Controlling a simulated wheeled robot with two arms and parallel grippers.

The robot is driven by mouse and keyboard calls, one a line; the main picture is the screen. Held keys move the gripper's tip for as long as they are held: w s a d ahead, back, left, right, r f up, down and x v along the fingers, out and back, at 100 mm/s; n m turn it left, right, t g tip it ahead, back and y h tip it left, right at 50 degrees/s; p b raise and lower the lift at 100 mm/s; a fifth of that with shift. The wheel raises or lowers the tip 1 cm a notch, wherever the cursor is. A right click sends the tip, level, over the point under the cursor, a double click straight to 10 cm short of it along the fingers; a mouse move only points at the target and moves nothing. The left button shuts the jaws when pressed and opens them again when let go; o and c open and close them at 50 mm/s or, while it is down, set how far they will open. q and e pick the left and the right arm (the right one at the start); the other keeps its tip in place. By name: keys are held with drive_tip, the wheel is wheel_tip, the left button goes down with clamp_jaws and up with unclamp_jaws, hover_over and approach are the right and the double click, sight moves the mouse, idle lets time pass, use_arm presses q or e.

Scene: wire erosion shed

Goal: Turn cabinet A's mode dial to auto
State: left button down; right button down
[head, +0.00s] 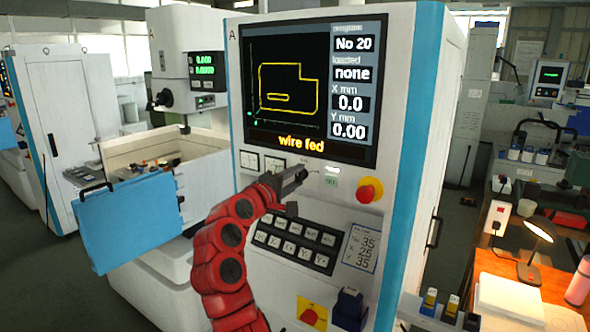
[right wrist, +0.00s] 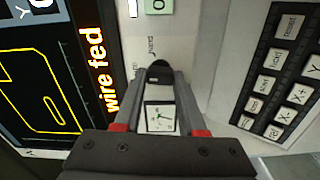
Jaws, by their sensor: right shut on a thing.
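Cabinet A (head: 398,120) is the white and blue control cabinet with the letter A at its top left. Its screen (head: 305,88) reads "wire fed", program No 20, loaded none. My right gripper (head: 303,172), on a red arm, is at the panel just below the screen. In the right wrist view its fingers (right wrist: 161,80) are shut on a black knob, the mode dial (right wrist: 160,68). A label beside the dial seems to read "hand"; other marks around it are covered or too small. In the head view the gripper hides the dial. My left gripper is not in view.
A red emergency button (head: 369,190) on yellow is right of the gripper. A black key block (head: 295,240) lies below, also visible in the right wrist view (right wrist: 284,75). A blue door (head: 128,222) stands at left. A desk lamp (head: 538,231) stands at right.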

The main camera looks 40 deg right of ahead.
drive_tip(key=shift+n+p, duration=0.5)
drive_tip(key=shift+n, duration=0.2)
drive_tip(key=shift+f, duration=0.1)
drive_tip(key=shift+c, duration=2.4)
unclamp_jaws()
drive_tip(key=b+v, duration=0.5)
drive_tip(key=v, duration=1.2)
drive_tip(key=shift+a, duration=0.25)
